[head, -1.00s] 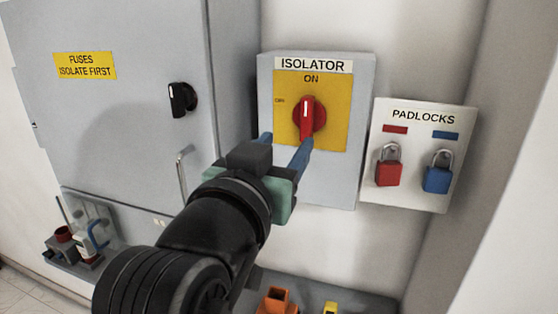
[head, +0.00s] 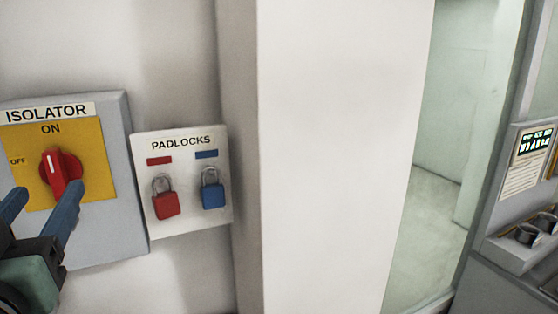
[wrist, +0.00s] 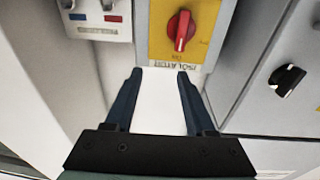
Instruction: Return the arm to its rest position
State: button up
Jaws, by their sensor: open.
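My gripper (head: 42,203) is at the left edge of the head view, its two blue fingers apart with nothing between them. It points toward the lower part of the isolator box (head: 110,190). The right finger's tip appears just below the red isolator knob (head: 62,172), whose white mark points up at ON. In the wrist view, which is upside down, the open gripper (wrist: 159,76) also shows, with the red knob (wrist: 181,30) beyond the fingertips. I cannot tell from these frames whether a finger touches the box. Most of my arm is out of the head view.
The padlock board (head: 190,225) holds a red padlock (head: 166,204) and a blue padlock (head: 213,195). A white wall (head: 325,150) stands right of it, then a pale opening. A panel with a display (head: 536,142) is at the far right. A grey cabinet (wrist: 285,110) shows in the wrist view.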

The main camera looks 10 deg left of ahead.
jog(key=d+r+m+t+h, duration=0.2)
jog(key=d+r, duration=0.3)
jog(key=d, duration=0.4)
jog(key=d+r+m+t+h, duration=0.2)
jog(key=d+r+t+h, duration=0.2)
jog(key=d, duration=0.5)
jog(key=w+d+r+m+t+h, duration=0.1)
jog(key=d+r+t, duration=0.4)
jog(key=d, duration=0.5)
jog(key=r+m+h, duration=0.1)
jog(key=h, duration=0.1)
jog(key=shift+r+h, duration=0.25)
jog(key=shift+h, duration=0.15)
jog(key=shift+w, duration=0.1)
